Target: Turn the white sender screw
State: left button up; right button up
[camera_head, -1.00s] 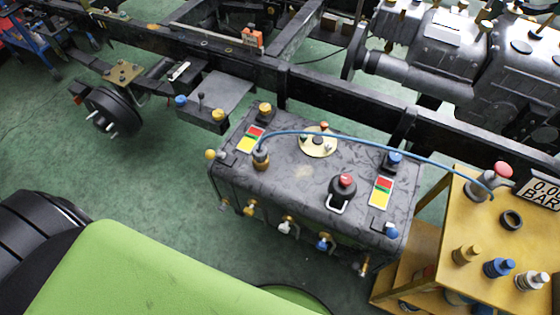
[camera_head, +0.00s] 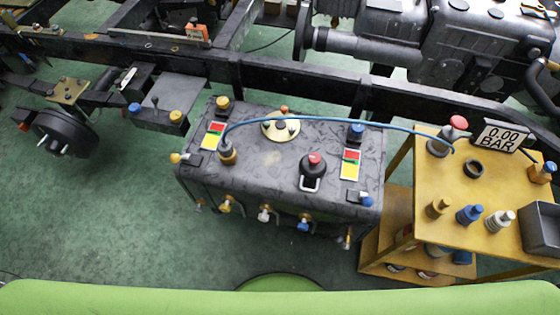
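The sender is a round cream plate (camera_head: 281,127) on top of the dark tank (camera_head: 250,168), towards its far edge. Small screws stand on the plate. An orange one (camera_head: 284,110) shows at its far side; the others are too small to tell which is white. Neither of my grippers is in view.
A black red-topped cap (camera_head: 313,171) stands near the sender. A dark frame rail (camera_head: 300,82) runs behind. Green floor (camera_head: 110,225) is clear at left.

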aim_at(292, 128)
jog(key=k+j+z, duration=0.1)
jog(key=j+z, duration=0.4)
jog(key=k+j+z, duration=0.15)
jog(key=j+z, duration=0.15)
jog(key=z, duration=0.15)
